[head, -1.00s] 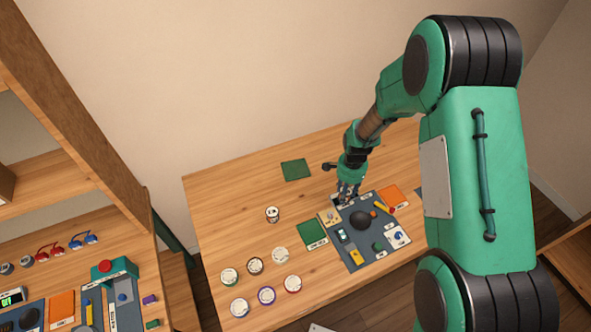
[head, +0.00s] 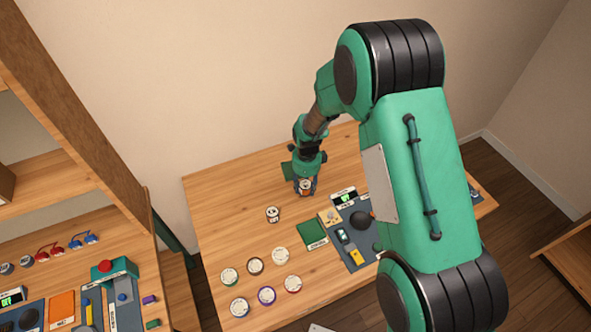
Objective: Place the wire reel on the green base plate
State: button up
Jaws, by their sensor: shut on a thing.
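My gripper (head: 305,188) is over the back middle of the table, pointing down. It is shut on a small round thing with a pale top and some orange, which looks like the wire reel (head: 306,186); the fingers hide part of it. I cannot tell if it is clear of the table. A plain green plate (head: 287,170) lies flat at the back, partly hidden behind my gripper. A second green square (head: 312,233) with a label lies nearer the front, beside the dark mat; I cannot tell which is the base plate.
A small pale reel or cup (head: 272,214) stands left of my gripper. Several round containers (head: 266,295) stand at the table's front left. The dark mat (head: 352,258) holds a lit display (head: 345,197) and small items. The table's back left is clear.

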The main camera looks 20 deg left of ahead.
dwell(0.4)
jog(key=w+a, duration=0.3)
jog(key=w, duration=0.1)
jog(key=w+a+f, duration=0.1)
jog(key=w+a, duration=0.2)
jog(key=w, duration=0.2)
jog(key=w+a, duration=0.3)
jog(key=w, duration=0.1)
jog(key=shift+w+f, duration=0.2)
jog(key=shift+f, duration=0.05)
jog(key=shift+f, duration=0.1)
jog(key=shift+f, duration=1.65)
jog(key=shift+f, duration=0.1)
jog(key=o, duration=1.2)
